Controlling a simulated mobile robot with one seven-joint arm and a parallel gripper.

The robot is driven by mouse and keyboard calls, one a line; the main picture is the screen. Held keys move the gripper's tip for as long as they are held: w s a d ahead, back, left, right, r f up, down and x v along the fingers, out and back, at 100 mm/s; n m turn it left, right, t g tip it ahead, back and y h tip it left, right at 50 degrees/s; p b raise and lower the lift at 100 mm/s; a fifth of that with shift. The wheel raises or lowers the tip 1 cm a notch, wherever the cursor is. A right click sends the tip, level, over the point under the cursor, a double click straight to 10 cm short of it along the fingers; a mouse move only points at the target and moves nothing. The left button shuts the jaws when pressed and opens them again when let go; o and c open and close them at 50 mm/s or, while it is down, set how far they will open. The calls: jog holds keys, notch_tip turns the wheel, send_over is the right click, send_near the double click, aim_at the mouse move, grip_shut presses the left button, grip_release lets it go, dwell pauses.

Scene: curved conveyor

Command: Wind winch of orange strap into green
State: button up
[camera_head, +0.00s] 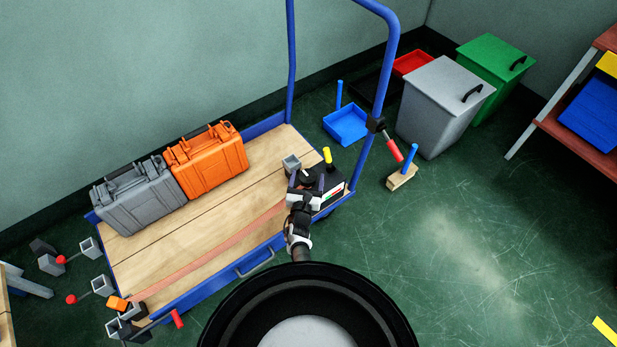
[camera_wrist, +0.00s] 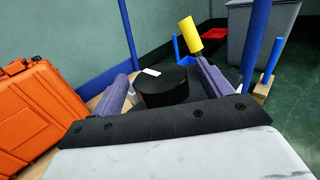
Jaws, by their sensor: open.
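A dark winch box (camera_head: 332,183) with a yellow-handled crank (camera_head: 327,155) sits at the right end of the trolley deck. A small coloured strip (camera_head: 333,192) shows on its side, too small to read any pointer. A reddish-orange strap (camera_head: 215,246) runs flat along the deck from the box's side to the lower left. My gripper (camera_wrist: 162,72) is open at the winch, its purple fingers on either side of a black round drum (camera_wrist: 166,86) with a white mark. The yellow handle (camera_wrist: 187,38) stands up behind the right finger. Whether the fingers touch the drum I cannot tell.
A grey case (camera_head: 137,200) and an orange case (camera_head: 207,160) stand at the deck's back. Blue trolley rails (camera_head: 388,75) rise at the right. Grey (camera_head: 440,105) and green (camera_head: 497,68) bins are back right. Open floor lies right.

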aim_at(309, 172)
jog(key=shift+w+d+b, duration=0.15)
jog(key=shift+w+b, duration=0.2)
jog(key=shift+w, duration=0.5)
jog(key=shift+w+d+b, duration=0.1)
jog(key=shift+w+b, duration=0.2)
jog(key=shift+w, duration=0.5)
jog(key=c, duration=1)
